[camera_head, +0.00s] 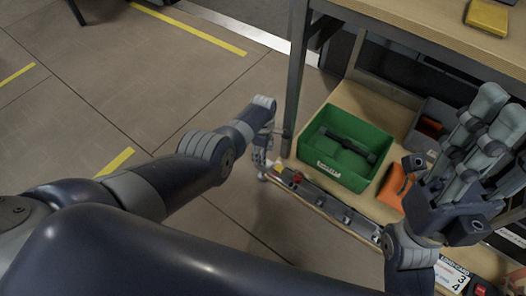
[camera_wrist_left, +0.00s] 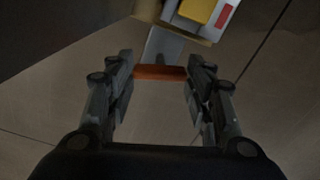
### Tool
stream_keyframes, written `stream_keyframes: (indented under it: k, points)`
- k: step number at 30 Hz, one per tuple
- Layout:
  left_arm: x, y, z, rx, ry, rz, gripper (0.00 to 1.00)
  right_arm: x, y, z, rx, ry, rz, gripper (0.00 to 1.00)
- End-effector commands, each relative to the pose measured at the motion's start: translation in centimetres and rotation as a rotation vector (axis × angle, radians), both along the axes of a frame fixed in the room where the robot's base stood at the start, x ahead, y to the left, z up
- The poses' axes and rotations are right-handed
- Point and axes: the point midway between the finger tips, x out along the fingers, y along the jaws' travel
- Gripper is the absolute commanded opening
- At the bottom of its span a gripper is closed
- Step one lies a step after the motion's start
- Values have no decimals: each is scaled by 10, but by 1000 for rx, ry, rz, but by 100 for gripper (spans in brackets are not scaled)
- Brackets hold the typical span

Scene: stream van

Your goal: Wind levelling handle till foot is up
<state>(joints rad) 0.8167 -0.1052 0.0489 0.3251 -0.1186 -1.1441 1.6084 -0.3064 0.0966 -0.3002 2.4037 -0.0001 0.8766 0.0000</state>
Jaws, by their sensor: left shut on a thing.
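The levelling handle shows in the left wrist view as an orange-brown bar grip (camera_wrist_left: 160,72) on a flat grey arm (camera_wrist_left: 162,46). The bar lies across the gap between the fingers of my left gripper (camera_wrist_left: 160,88), which is shut on it. In the head view my left gripper (camera_head: 262,150) points down beside the front leg of the bench, at the left end of the low shelf. It covers the handle there. I cannot clearly make out the levelling foot. My right gripper (camera_head: 480,145) is raised over the right of the shelf, fingers up; its opening is unclear.
The low wooden shelf (camera_head: 362,102) holds a green crate (camera_head: 318,135) with a dark object inside, and an orange item (camera_head: 393,185). A metal strip (camera_head: 330,200) runs along its front edge. A bench leg (camera_head: 297,75) stands close behind my left gripper.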

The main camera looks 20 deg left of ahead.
Motion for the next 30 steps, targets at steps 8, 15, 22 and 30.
stream_keyframes:
  k: [8,15,22,30]
  points:
    - [-1,-1,-1,-1,2,43,24,0,0,-1,-1,2,0,40]
    - [-1,-1,-1,-1,2,44,24,0,0,-1,0,3,0,40]
    - [-1,-1,-1,-1,2,43,68,0,0,-1,0,3,0,40]
    - [0,0,0,-1,0,43,68,0,0,-1,0,3,0,40]
